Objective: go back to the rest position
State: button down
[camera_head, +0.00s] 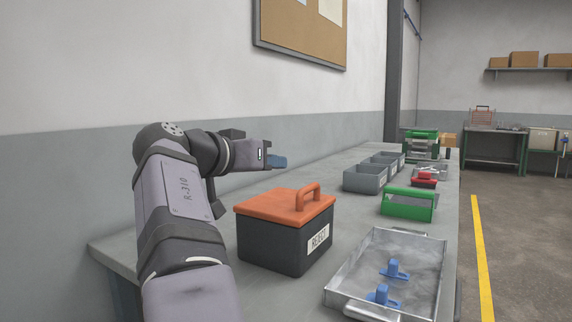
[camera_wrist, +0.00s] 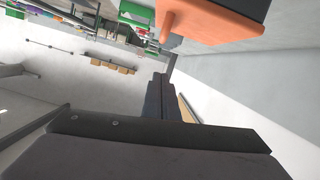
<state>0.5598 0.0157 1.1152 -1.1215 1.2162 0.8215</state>
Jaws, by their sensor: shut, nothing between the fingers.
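My gripper (camera_head: 279,162) is in the air at the left side of the bench, above and behind the reject box. Its blue-grey fingers point right. In the wrist view my gripper (camera_wrist: 160,82) shows its two dark fingers together, shut, with nothing between them. The black reject box (camera_head: 270,242) with its orange lid (camera_head: 270,205) and handle stands on the bench below the gripper, apart from it. The orange lid (camera_wrist: 210,22) also shows at the top of the wrist view, which looks tilted or upside down.
The grey bench (camera_head: 345,158) runs away along the wall. A metal tray (camera_head: 430,270) with blue clips (camera_head: 395,269) lies at front right. A corkboard (camera_head: 300,35) hangs on the wall.

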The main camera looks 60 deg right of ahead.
jog(key=shift+v, duration=1.05)
jog(key=w+a+f+n+t+y+p, duration=0.1)
jog(key=w+a+f+n+y+p, duration=0.3)
jog(key=f, duration=0.3)
jog(key=w+a+f+n+y+p, duration=0.1)
jog(key=a+f+n+y+p, duration=0.2)
jog(key=a+f, duration=0.4)
jog(key=w+a+f+n+t+y+p, duration=0.1)
jog(key=w+a+f+n+y+p, duration=0.15)
jog(key=a+f+n+p, duration=0.3)
jog(key=s+a+f+n+y+b, duration=0.1)
jog(key=s+a+f+y+b, duration=0.15)
jog(key=a+f, duration=0.6)
jog(key=s+a+f+n+g+y+b, duration=0.15)
jog(key=s+a+f, duration=0.35)
jog(key=f, duration=0.7)
jog(key=s+a+f+n+y+b, duration=0.1)
jog(key=s+a+f+y+b, duration=0.15)
jog(key=a+f, duration=0.75)
notch_tip(320, 180, up, 37)
jog(key=d+p, duration=0.1)
jog(key=p, duration=3.6)
jog(key=shift+d+h, duration=0.3)
jog(key=shift+d, duration=0.05)
